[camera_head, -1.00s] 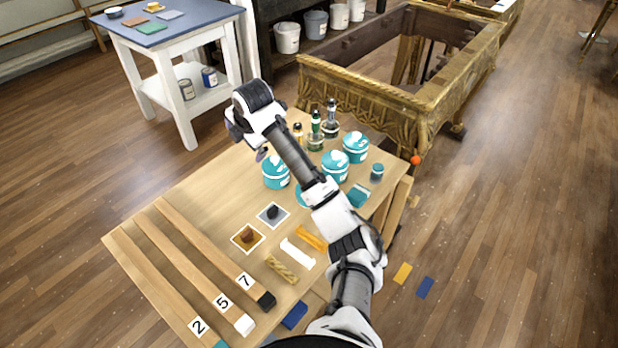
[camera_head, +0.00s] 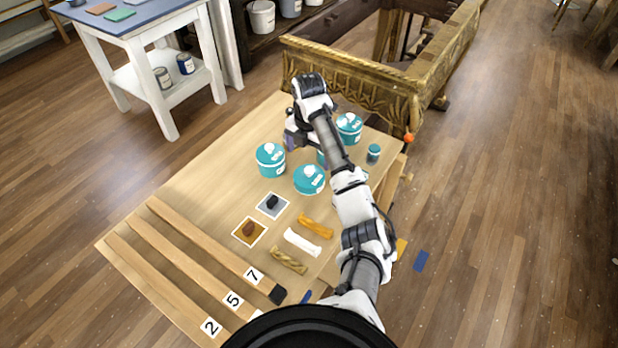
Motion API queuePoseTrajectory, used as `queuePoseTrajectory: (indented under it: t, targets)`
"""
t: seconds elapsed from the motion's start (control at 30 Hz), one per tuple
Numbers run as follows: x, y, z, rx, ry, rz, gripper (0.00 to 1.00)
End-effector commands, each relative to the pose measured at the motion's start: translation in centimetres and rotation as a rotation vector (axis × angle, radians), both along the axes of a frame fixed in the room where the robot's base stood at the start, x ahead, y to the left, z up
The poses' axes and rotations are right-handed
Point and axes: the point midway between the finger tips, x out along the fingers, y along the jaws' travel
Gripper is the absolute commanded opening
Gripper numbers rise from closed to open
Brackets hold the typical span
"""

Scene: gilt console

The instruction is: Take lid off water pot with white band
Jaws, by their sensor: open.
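Several teal pots with white markings stand on the wooden table (camera_head: 185,185). One is at the left (camera_head: 270,160), one at the front (camera_head: 309,181), one at the back right (camera_head: 348,129). A further teal pot (camera_head: 321,158) is mostly hidden behind my arm. I cannot tell which pot has the white band, or make out its lid edge. My gripper (camera_head: 291,143) hangs down from the wrist at the back of the pots, just behind and right of the left pot. It is open and appears empty; its fingertips are small and partly hidden.
A small jar (camera_head: 373,154) stands at the right. A gilt console frame (camera_head: 350,85) stands behind the table. A blue-topped white table (camera_head: 150,60) is at back left.

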Motion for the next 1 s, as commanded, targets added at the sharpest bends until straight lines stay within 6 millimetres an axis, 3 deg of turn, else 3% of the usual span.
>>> queuePoseTrajectory:
  t: [0.03, 0.27, 0.53, 0.83, 1.0]
  targets:
    - [0.0, 0.0, -0.9, 0.001, 0.000, -0.001, 1.00]
    - [-0.1, -0.2, -2.1, 0.000, 0.001, -0.002, 1.00]
    - [-0.4, -0.4, -5.9, -0.001, 0.002, -0.001, 1.00]
    - [-0.4, -0.4, -6.6, -0.001, -0.002, -0.001, 1.00]
    - [-0.4, -0.4, -6.6, -0.001, -0.002, -0.001, 0.79]
